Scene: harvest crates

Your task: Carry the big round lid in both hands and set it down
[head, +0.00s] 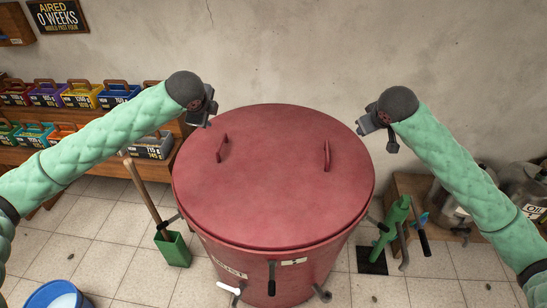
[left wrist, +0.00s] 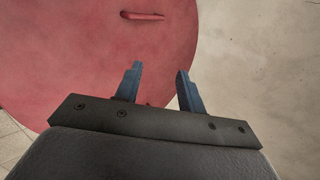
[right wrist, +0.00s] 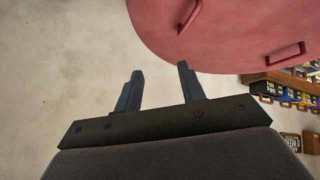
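The big round red lid (head: 272,190) lies flat on top of a red bin (head: 285,277). It has two upright bar handles, the left handle (head: 222,148) and the right handle (head: 327,156). My left gripper (head: 207,118) is beside the lid's far left edge, apart from the handles. In the left wrist view its fingers (left wrist: 155,88) are spread and empty, with the lid behind them. My right gripper (head: 366,125) is beside the lid's far right edge. In the right wrist view its fingers (right wrist: 160,88) are spread and empty, with the lid (right wrist: 222,32) beyond.
Wooden shelves with several coloured, labelled crates (head: 82,95) stand at the left. A green holder (head: 173,248) with a wooden handle is left of the bin. A wall (head: 290,50) stands behind.

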